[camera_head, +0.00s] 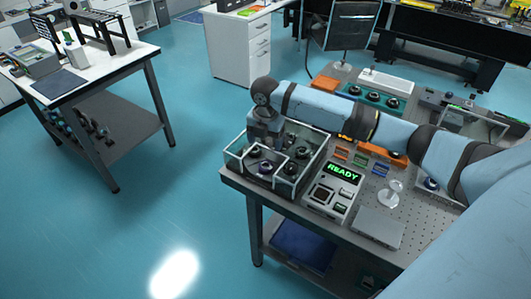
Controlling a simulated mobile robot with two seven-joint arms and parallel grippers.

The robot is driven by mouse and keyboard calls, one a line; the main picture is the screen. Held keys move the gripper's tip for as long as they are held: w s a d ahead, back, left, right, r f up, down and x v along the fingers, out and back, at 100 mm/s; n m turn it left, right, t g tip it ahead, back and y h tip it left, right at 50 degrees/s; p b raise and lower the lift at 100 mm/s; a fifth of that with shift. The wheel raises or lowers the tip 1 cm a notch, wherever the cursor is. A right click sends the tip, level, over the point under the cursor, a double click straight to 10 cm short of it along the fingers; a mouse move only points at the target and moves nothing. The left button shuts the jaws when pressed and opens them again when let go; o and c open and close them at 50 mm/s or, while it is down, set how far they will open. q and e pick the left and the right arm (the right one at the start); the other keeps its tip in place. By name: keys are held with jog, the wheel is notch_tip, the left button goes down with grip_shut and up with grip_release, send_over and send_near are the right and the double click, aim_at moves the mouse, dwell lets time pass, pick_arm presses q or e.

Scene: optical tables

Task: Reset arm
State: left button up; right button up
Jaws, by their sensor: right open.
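My right arm comes in from the right and reaches over the optical table (413,216). My right gripper (264,146) points down over the clear-walled box (283,186) at the table's left corner. Its jaws are open, but the fingertips are small and partly lost against the box. Several dark round parts sit in the box, one of them (266,168) just below the gripper. I cannot tell whether the gripper touches any of them. My left gripper does not show.
A device with a green READY display (343,172) stands right of the box. A flat grey plate (379,227) and a clear stemmed piece (391,192) lie near the front. A tray with black round parts (374,97) is behind my arm. The floor to the left is free.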

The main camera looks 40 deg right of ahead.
jog(key=shift+r, duration=1.05)
